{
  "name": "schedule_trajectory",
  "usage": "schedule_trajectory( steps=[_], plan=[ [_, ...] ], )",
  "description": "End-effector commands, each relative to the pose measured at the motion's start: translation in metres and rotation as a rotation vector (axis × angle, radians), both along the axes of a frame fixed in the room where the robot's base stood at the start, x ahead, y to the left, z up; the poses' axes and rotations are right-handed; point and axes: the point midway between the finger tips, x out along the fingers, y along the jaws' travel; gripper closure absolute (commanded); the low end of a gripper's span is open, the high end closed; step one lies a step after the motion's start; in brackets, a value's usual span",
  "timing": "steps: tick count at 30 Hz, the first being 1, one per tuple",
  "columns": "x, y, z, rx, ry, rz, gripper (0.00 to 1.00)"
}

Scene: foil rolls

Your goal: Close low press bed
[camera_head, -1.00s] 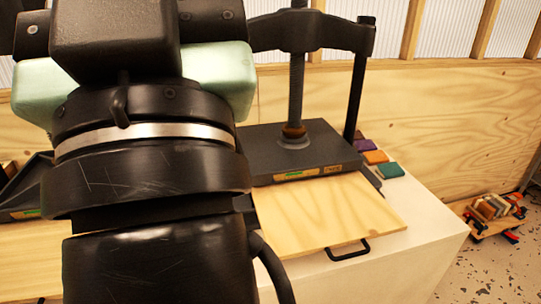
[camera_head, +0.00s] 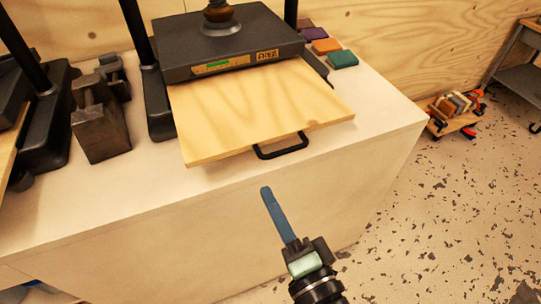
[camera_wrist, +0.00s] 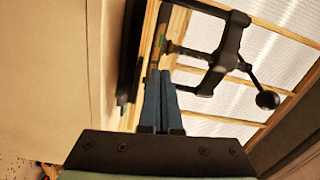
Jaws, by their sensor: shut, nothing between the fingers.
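A pale wooden press bed (camera_head: 250,110) sticks out toward me from under the black press plate (camera_head: 235,42) in the head view. A black bar handle (camera_head: 282,148) is on its front edge. My gripper (camera_head: 266,190), with long blue fingers, is shut and empty. In the picture its tips are just below the handle, apart from it, in front of the white bench's front face. The wrist view shows the closed fingers (camera_wrist: 158,76) pointing toward the press, beside the bench side. The handle cannot be made out clearly there.
The white bench (camera_head: 200,210) carries the press. Another black press (camera_head: 45,135) and dark metal blocks (camera_head: 100,130) stand at left. Coloured blocks (camera_head: 340,58) lie right of the press plate. A low wooden cart (camera_head: 452,115) is on the speckled floor at right, which is mostly free.

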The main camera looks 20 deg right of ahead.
Motion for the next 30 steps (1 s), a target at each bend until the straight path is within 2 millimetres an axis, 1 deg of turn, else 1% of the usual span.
schedule_trajectory(
  steps=[1,3,5,8,11,14,21,24,27,30],
  plan=[
    [-0.009,-0.003,-0.02,0.06,0.019,-0.01,1.0],
    [-0.017,-0.005,-0.029,0.116,0.029,-0.018,1.0],
    [-0.019,-0.006,-0.033,0.14,0.033,-0.02,1.0],
    [-0.015,-0.006,-0.033,0.152,0.032,-0.021,1.0],
    [-0.002,-0.005,-0.03,0.15,0.029,-0.02,1.0],
    [0.017,-0.005,-0.029,0.148,0.029,-0.019,1.0],
    [0.067,-0.002,-0.029,0.147,0.029,-0.018,1.0],
    [0.085,-0.002,-0.03,0.144,0.03,-0.018,1.0],
    [0.1,-0.002,-0.03,0.145,0.03,-0.02,1.0],
    [0.111,-0.001,-0.031,0.146,0.031,-0.019,1.0]
  ],
)
